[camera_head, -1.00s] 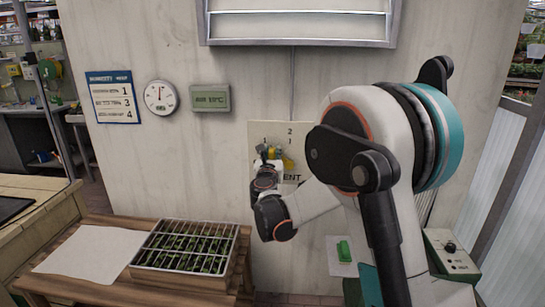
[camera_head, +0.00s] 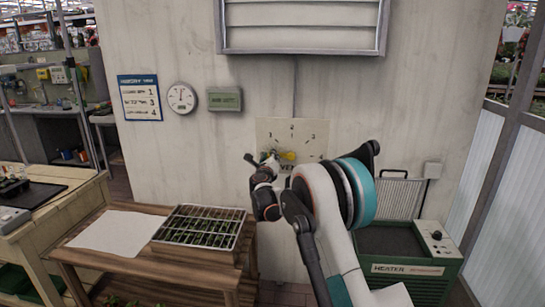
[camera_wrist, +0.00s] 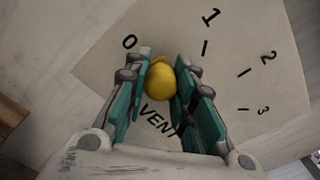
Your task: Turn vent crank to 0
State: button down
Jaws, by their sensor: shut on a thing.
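The vent crank's round yellow knob (camera_wrist: 160,84) sits between the two teal finger pads of my gripper (camera_wrist: 162,74) in the wrist view. My gripper is shut on the knob. The vent plate (camera_wrist: 215,85) behind it carries "0", "1", "2", "3" and the word "VENT". The knob appears below and between "0" and "1" in the picture; the fingers hide the crank arm, so its exact setting cannot be told. In the head view, my gripper (camera_head: 272,160) is at the plate (camera_head: 310,130) on the wall, with a little yellow (camera_head: 289,156) showing beside it.
A louvred vent (camera_head: 300,40) is above the plate. A gauge (camera_head: 182,98), a small display (camera_head: 225,99) and a notice (camera_head: 140,97) hang left. A wooden table (camera_head: 180,274) with a seedling tray (camera_head: 200,229) stands below left. A green heater (camera_head: 405,272) stands right.

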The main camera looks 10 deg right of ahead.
jog(key=shift+f+n, duration=0.65)
jog(key=shift+n, duration=0.15)
jog(key=c, duration=1.3)
grip_release()
jog(key=shift+f, duration=0.1)
jog(key=v, duration=1.2)
